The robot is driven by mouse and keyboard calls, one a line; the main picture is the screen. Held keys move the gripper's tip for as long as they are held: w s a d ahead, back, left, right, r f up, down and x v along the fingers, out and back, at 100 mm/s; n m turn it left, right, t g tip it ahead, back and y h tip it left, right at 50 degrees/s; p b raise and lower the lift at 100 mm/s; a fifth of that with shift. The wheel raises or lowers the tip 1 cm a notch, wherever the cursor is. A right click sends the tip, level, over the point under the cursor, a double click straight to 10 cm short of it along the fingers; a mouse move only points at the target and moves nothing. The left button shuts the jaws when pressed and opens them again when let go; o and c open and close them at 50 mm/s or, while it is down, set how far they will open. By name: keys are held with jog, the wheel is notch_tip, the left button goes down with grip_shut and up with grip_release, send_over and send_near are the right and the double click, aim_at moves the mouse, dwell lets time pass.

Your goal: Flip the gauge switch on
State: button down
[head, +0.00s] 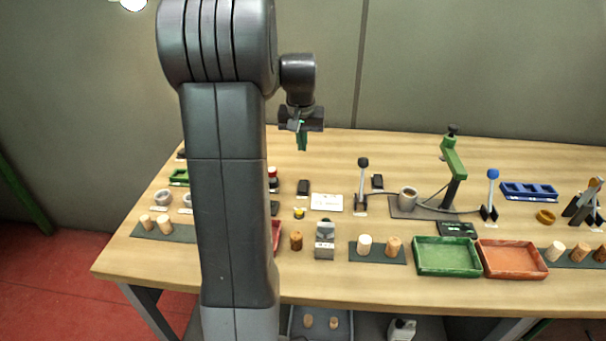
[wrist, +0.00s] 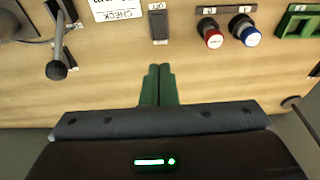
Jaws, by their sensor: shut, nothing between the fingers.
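In the head view my gripper (head: 302,142) hangs above the back part of the table.
A white "CHECK" card (wrist: 114,8) and a black-knobbed lever (wrist: 57,68) are left of the switch in the wrist view. Another black box (head: 377,181) stands behind the lever. Trays (head: 447,270) line the front.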

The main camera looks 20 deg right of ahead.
aim_at(303, 187)
dwell(0.3)
jog(key=f, duration=0.4)
jog(key=w+f+p, duration=0.1)
jog(key=f, duration=0.4)
jog(key=w+d+f, duration=0.1)
jog(key=f, duration=0.3)
jog(key=shift+w+d+f, duration=0.1)
jog(key=shift+w+f, duration=0.1)
jog(key=shift+f, duration=0.15)
jog(key=shift+p, duration=0.45)
jog(key=shift+w+d+f+g+y+p, duration=0.1)
jog(key=shift+w+f+g+y+p, duration=0.15)
jog(key=shift+g+p, duration=0.4)
jog(key=shift+s+f, duration=0.1)
jog(key=shift+f, duration=0.05)
jog(key=shift+s+b, duration=0.1)
jog(key=shift+b, duration=0.2)
jog(key=shift+s+f, duration=0.1)
jog(key=shift+s+a, duration=0.45)
jog(key=shift+s, duration=0.25)
